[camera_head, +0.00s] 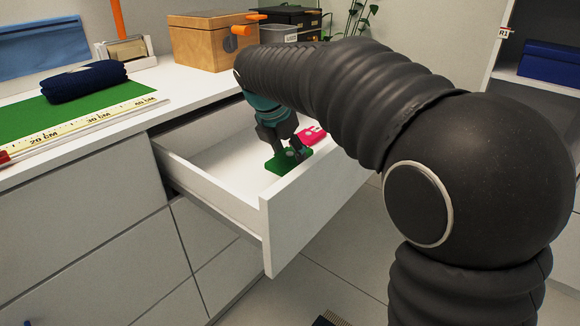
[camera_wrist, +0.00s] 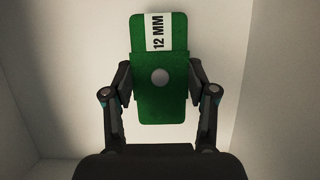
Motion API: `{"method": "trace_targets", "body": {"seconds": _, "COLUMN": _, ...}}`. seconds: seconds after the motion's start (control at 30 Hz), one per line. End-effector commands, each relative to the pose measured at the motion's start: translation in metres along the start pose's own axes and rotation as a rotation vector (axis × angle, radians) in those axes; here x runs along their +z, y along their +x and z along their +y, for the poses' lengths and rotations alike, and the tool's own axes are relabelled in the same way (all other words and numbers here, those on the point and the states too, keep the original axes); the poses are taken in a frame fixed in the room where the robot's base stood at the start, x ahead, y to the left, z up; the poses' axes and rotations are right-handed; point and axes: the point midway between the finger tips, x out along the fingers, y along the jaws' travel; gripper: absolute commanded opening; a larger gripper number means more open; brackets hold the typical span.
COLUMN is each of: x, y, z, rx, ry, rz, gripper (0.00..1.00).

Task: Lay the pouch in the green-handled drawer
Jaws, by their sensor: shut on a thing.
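The pouch (camera_wrist: 160,103) is green with a round light button and a white label reading "12 MM" at its top end. My gripper (camera_wrist: 160,80) is shut on its two sides in the wrist view. In the head view the green pouch (camera_head: 283,162) and my gripper (camera_head: 290,150) are inside the open white drawer (camera_head: 215,196), near its front panel. I cannot tell whether the pouch touches the drawer floor. The drawer's handle is not visible, so its colour cannot be told.
A pink item (camera_head: 312,135) lies in the drawer beside my gripper. On the counter are a green mat (camera_head: 40,121) with a dark folded cloth (camera_head: 86,82), a ruler (camera_head: 85,125) and a wooden box (camera_head: 205,42). A blue box (camera_head: 548,62) sits on a shelf at right.

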Motion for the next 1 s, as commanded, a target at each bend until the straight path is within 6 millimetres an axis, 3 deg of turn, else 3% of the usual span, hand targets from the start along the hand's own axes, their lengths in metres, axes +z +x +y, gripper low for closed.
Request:
{"method": "trace_targets", "body": {"seconds": 0.4, "x": -0.016, "y": 0.038, "z": 0.0, "rx": -0.001, "ry": -0.001, "rz": 0.001, "gripper": 0.2}}
{"method": "trace_targets", "body": {"seconds": 0.77, "x": -0.017, "y": 0.04, "z": 0.0, "rx": 0.0, "ry": 0.0, "rz": 0.001, "gripper": 0.2}}
{"method": "trace_targets", "body": {"seconds": 0.8, "x": -0.017, "y": 0.04, "z": 0.0, "rx": 0.0, "ry": 0.0, "rz": 0.0, "gripper": 0.67}}
{"method": "trace_targets", "body": {"seconds": 0.87, "x": -0.017, "y": 0.04, "z": 0.0, "rx": 0.0, "ry": 0.0, "rz": 0.0, "gripper": 0.82}}
{"method": "trace_targets", "body": {"seconds": 1.0, "x": -0.017, "y": 0.04, "z": 0.0, "rx": 0.0, "ry": 0.0, "rz": 0.0, "gripper": 0.82}}
